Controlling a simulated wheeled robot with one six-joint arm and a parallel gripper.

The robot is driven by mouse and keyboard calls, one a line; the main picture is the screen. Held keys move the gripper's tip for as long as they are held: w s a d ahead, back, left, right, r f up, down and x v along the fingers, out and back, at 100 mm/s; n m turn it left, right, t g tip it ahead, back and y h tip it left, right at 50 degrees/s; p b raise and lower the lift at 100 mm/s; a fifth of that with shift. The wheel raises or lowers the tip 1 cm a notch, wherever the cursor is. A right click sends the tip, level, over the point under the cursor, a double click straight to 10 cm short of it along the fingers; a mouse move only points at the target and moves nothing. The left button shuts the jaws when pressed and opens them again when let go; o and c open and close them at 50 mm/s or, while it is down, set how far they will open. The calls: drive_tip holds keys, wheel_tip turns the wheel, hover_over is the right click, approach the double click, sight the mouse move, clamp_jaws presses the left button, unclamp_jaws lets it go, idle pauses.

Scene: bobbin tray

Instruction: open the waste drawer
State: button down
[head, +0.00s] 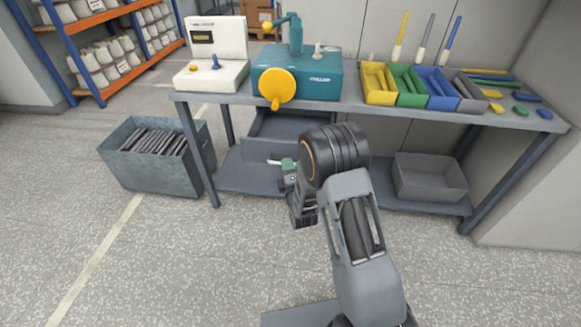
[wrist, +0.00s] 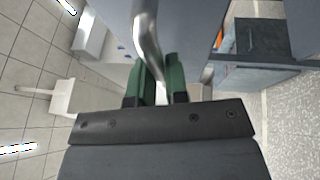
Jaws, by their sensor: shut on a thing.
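The waste drawer (head: 256,149) is a grey drawer under the bench, below the teal machine. It stands pulled out, and its inside shows from above. Its metal bar handle (head: 273,162) is on the front. My gripper (head: 287,164) is at the handle, with green fingertips, and is shut on it. In the wrist view the curved handle (wrist: 147,35) runs down between the green fingers of my gripper (wrist: 159,80). My arm hides the right part of the drawer front in the head view.
A grey bin (head: 135,171) of dark flat pieces stands on the floor at left. A grey box (head: 428,182) sits on the bench's lower shelf at right. The bench top (head: 358,104) carries the machine and coloured trays. The floor in front is clear.

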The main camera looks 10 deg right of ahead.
drive_tip(key=shift+s+a, duration=0.1)
drive_tip(key=shift+s, duration=0.35)
drive_tip(key=c, duration=1.1)
unclamp_jaws()
